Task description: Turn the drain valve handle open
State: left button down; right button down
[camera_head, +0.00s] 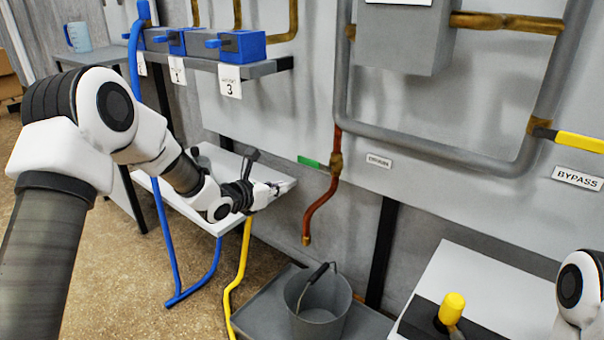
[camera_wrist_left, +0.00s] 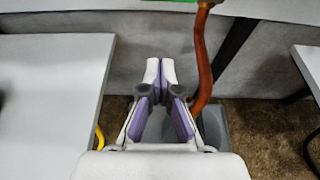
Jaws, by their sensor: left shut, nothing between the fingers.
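The green handle (camera_head: 308,161) sticks out level to the left of a brass valve (camera_head: 336,162) on the wall pipe. A copper pipe (camera_head: 322,203) bends down from this valve; it also shows in the wrist view (camera_wrist_left: 203,60). A small label (camera_head: 379,160) beside the valve is too blurred to read surely. My left gripper (camera_head: 287,186) is shut and empty, below and left of the green handle, apart from it. In the wrist view its fingertips (camera_wrist_left: 160,70) are together, left of the copper pipe.
A grey bucket (camera_head: 318,303) stands under the copper pipe. A white shelf (camera_head: 185,207) lies under my left forearm. A yellow handle (camera_head: 580,142) labelled BYPASS is at the right. Blue boxes (camera_head: 240,46) sit on a wall shelf. A yellow hose (camera_head: 238,285) hangs down left of the bucket.

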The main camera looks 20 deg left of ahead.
aim_at(314, 164)
pick_arm(q)
jog(key=f+b+x, duration=0.1)
jog(key=b+x, duration=0.3)
jog(key=x, duration=0.6)
notch_tip(314, 164, up, 5)
jog(key=shift+s+f, duration=0.1)
